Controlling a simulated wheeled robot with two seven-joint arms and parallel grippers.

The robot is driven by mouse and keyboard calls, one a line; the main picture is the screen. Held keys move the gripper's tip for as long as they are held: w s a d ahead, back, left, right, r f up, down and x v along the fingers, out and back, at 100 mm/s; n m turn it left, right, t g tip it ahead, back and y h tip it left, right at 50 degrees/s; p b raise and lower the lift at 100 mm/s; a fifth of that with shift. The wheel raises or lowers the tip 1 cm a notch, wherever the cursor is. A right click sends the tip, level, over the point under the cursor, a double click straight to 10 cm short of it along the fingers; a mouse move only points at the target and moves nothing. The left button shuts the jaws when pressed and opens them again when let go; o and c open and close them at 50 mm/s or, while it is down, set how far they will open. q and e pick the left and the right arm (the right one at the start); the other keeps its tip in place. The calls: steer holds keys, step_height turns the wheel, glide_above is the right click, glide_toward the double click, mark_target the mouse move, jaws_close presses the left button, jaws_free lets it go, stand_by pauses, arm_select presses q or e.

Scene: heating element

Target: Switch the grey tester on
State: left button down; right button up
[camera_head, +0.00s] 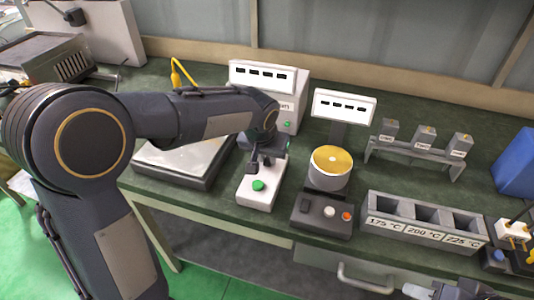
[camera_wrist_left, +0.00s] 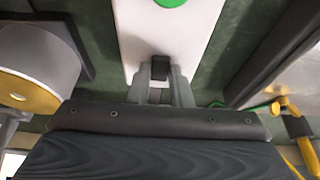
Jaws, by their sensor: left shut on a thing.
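A dark grey unit (camera_head: 322,213) stands on the bench, with a yellow-topped round grey block (camera_head: 331,166), a white display behind it, and a white knob and small red button on its front. Left of it is a white base (camera_head: 258,186) with a green button (camera_head: 258,185). My left gripper (camera_head: 262,163) is over the rear of the white base. In the left wrist view its fingers (camera_wrist_left: 161,80) are shut on a small black block (camera_wrist_left: 160,68) at the white base. My right gripper (camera_head: 450,290) shows only partly at the lower right edge; its jaws are unclear.
A grey rack (camera_head: 420,216) marked with temperatures stands right of the grey unit, with several grey blocks on a stand (camera_head: 413,156) behind. A flat plate device (camera_head: 185,162) lies to the left. A blue box (camera_head: 515,162) is at the right.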

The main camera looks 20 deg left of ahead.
mark_target(268, 160)
arm_select(q)
steer(key=g+p, duration=0.1)
steer(key=p, duration=0.2)
steer(key=w+r+g+p, duration=0.1)
steer(key=p, duration=0.2)
steer(key=shift+g, duration=0.4)
steer(key=shift+f+g+p, duration=0.35)
steer(key=shift+g+p, duration=0.05)
steer(key=shift+p, duration=0.3)
steer(key=c, duration=1.3)
jaws_free()
step_height(268, 160, up, 8)
steer(key=shift+s+f, duration=0.1)
